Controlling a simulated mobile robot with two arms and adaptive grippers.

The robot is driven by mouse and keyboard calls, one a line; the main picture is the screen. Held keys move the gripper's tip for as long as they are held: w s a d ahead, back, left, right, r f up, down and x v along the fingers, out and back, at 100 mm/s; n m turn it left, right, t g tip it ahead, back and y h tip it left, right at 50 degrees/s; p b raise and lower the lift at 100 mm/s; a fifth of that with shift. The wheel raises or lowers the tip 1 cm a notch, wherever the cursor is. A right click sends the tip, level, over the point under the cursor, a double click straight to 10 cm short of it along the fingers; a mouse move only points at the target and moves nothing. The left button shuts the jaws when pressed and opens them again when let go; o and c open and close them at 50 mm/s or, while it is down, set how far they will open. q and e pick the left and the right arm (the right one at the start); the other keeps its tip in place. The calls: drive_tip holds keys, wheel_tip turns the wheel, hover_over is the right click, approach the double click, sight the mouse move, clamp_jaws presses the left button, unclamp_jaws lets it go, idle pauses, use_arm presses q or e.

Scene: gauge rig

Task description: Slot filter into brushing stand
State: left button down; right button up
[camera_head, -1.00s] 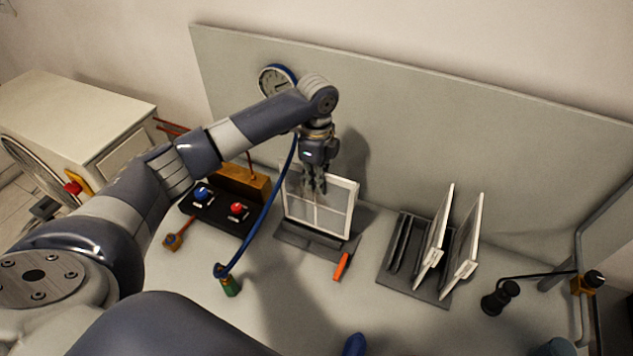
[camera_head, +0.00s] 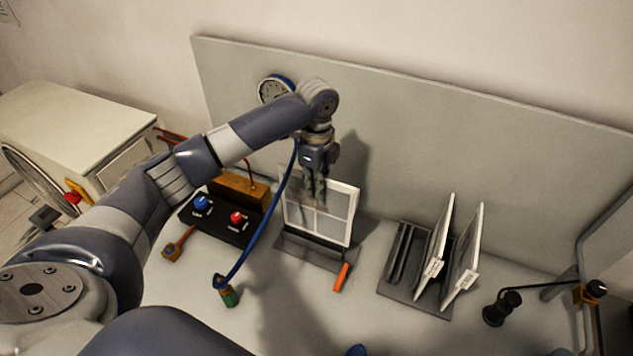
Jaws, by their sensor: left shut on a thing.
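A filter (camera_head: 335,222), a white-framed panel with a grey mesh, stands nearly upright at the brushing stand (camera_head: 290,246), a dark low base with an orange-handled tool beside it. The filter's lower edge meets the stand's slot area, but I cannot tell whether it is fully seated. My left gripper (camera_head: 315,197) points down at the filter's top edge, with its fingers shut on it. The fingers hide part of the upper frame. My right gripper is not in view.
A dark rack (camera_head: 396,277) to the right holds two more leaning filters (camera_head: 435,250). A control box (camera_head: 222,219) with blue and red knobs stands left, near a blue hose (camera_head: 262,235). A backboard (camera_head: 450,160) rises behind. The front middle of the table is mostly clear.

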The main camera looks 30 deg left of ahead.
use_arm(q)
drive_tip(key=shift+f, duration=0.55)
drive_tip(key=shift+f+b, duration=0.4)
drive_tip(key=shift+f, duration=2)
idle(1.0)
drive_tip(key=c, duration=1.7)
unclamp_jaws()
drive_tip(key=shift+s, duration=0.15)
wheel_tip(320, 180, up, 12)
hover_over(316, 202)
drive_tip(key=shift+w, duration=0.2)
